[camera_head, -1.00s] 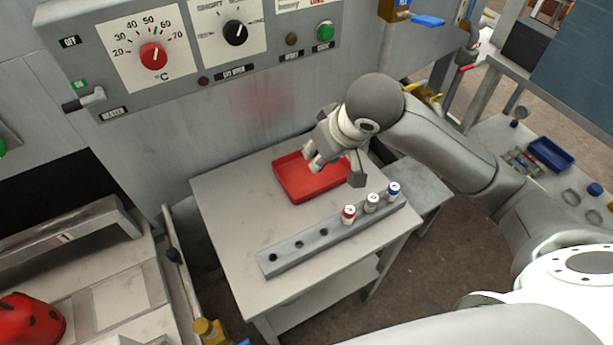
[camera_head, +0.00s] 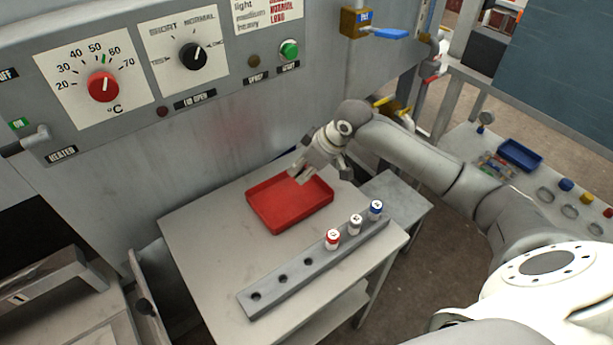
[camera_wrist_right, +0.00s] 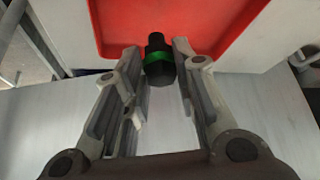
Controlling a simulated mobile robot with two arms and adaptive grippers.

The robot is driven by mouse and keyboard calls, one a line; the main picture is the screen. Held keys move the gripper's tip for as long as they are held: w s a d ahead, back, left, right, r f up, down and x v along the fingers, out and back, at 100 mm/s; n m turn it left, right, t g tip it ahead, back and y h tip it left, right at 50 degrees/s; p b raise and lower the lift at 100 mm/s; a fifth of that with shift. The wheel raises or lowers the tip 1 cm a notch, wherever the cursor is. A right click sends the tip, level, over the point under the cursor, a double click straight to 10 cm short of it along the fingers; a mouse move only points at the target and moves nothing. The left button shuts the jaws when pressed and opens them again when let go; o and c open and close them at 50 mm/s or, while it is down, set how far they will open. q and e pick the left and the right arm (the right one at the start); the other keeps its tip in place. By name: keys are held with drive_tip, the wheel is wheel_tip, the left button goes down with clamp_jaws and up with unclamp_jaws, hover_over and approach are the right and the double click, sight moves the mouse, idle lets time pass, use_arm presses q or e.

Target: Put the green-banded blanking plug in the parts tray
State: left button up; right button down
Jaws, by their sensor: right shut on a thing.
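The green-banded blanking plug (camera_wrist_right: 158,62) is black with a green band. In the right wrist view it sits between the fingertips of my right gripper (camera_wrist_right: 160,58), which is shut on it. In the head view my right gripper (camera_head: 301,176) is at the back right part of the red parts tray (camera_head: 283,212); the plug cannot be made out there. The tray is also at the top of the right wrist view (camera_wrist_right: 220,22), just beyond the plug. I cannot tell the plug's height over the tray. My left gripper is not in view.
A control panel (camera_head: 150,70) stands behind. A blue tray (camera_head: 519,155) is on a side table.

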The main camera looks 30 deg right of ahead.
drive_tip(key=shift+w+d+f, duration=0.25)
drive_tip(key=shift+d+f, duration=0.05)
drive_tip(key=shift+f, duration=0.2)
drive_tip(key=shift+w+d+f, duration=0.25)
drive_tip(key=shift+f, duration=0.3)
drive_tip(key=shift+w+d+f, duration=0.25)
drive_tip(key=shift+d+f, duration=0.05)
drive_tip(key=shift+f, duration=0.2)
drive_tip(key=shift+f+p, duration=0.4)
drive_tip(key=shift+f, duration=0.95)
drive_tip(key=c, duration=1.2)
unclamp_jaws()
drive_tip(key=shift+f, duration=0.15)
drive_tip(key=shift+o, duration=0.2)
drive_tip(key=shift+s+d+r, duration=0.1)
drive_tip(key=shift+r, duration=0.35)
drive_tip(key=v, duration=1.1)
drive_tip(key=shift+r+b, duration=0.2)
drive_tip(key=shift+b, duration=0.1)
drive_tip(key=shift+d, duration=0.1)
